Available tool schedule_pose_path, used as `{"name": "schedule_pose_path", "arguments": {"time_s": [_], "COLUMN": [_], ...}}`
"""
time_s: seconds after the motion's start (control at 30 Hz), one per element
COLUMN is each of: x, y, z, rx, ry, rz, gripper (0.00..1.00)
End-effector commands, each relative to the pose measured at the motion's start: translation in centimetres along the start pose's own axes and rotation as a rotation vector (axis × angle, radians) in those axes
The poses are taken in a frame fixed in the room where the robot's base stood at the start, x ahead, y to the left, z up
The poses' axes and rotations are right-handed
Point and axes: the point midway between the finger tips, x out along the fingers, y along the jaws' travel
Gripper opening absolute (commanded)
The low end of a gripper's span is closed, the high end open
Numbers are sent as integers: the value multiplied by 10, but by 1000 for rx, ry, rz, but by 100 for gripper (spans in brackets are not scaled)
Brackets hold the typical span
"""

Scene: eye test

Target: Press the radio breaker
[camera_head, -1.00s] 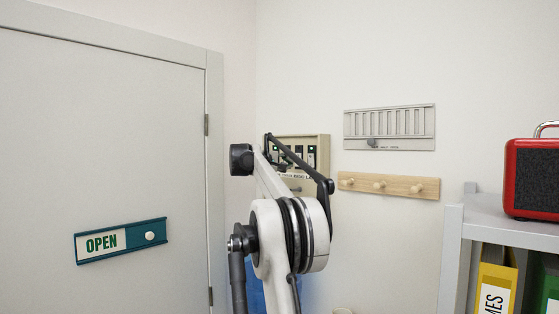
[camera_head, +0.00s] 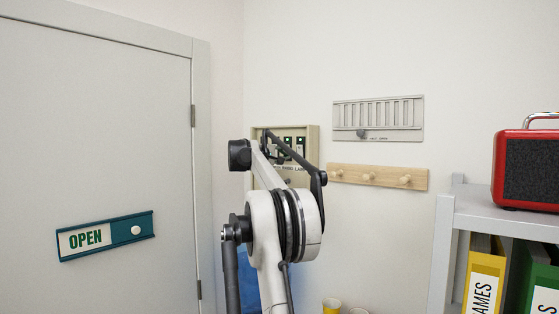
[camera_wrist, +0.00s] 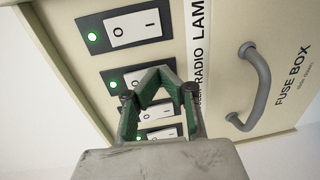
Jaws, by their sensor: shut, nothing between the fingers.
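The beige fuse box (camera_head: 314,141) hangs on the wall, partly hidden behind my arm in the head view. In the wrist view the fuse box (camera_wrist: 270,20) appears turned sideways, with a column of white rocker switches and green lights. The label strip reads "RADIO" and "LAMP". The radio breaker (camera_wrist: 142,77) is the second switch from the top, beside the word "RADIO", with its green light (camera_wrist: 112,84) lit. My gripper (camera_wrist: 159,76) is shut and empty, its tips in front of the radio breaker's lower edge; I cannot tell whether they touch. The gripper is hidden in the head view.
The lamp switch (camera_wrist: 131,27) is just above in the wrist view. The fuse box has a grey handle (camera_wrist: 252,87). A slotted panel (camera_head: 378,119) and peg rail (camera_head: 378,177) are to its right, then a shelf (camera_head: 480,213) with a red radio (camera_head: 526,168). A door (camera_head: 100,150) is left.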

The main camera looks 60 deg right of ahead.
Motion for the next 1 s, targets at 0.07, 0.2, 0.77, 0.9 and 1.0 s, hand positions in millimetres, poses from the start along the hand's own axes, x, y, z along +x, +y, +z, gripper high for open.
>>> {"name": "schedule_pose_path", "arguments": {"time_s": [0.07, 0.2, 0.77, 0.9, 1.0], "x": [0, -1, -87, -112, -125], "y": [-1, 0, -25, -30, -32], "z": [-3, -3, -11, -11, -11], "rx": [0, 0, -5, -5, -5], "ry": [3, 3, 8, 7, 8], "rz": [-3, -3, -3, -3, -3], "gripper": [0, 0, 0, 0, 0]}}
